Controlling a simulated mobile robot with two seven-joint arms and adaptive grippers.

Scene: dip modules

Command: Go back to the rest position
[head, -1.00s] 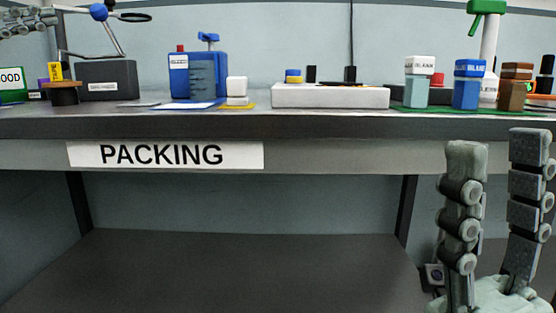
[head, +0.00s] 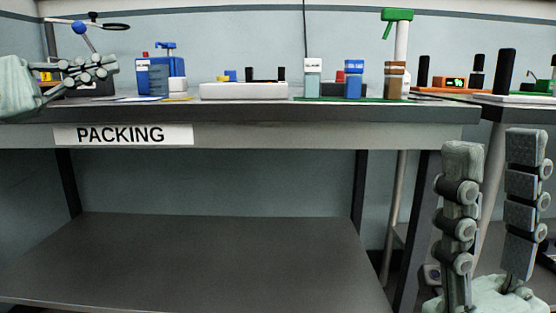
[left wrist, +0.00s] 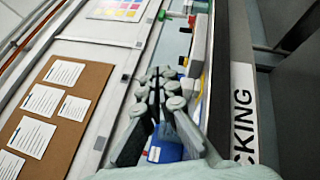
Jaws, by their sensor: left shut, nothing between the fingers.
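My left gripper (head: 112,66) reaches in from the left in the head view, above the left part of the packing table (head: 300,116). Its fingers are together and hold nothing. The left wrist view also shows this left gripper (left wrist: 163,76) with its fingers closed, and the blue box (left wrist: 165,150) partly hidden behind them. My right gripper (head: 494,142) stands upright at the lower right of the head view, in front of the table. Its two fingers are well apart with nothing between them.
A second table (head: 520,113) is at the right. The lower shelf (head: 200,250) is bare. A corkboard (left wrist: 62,95) shows in the left wrist view.

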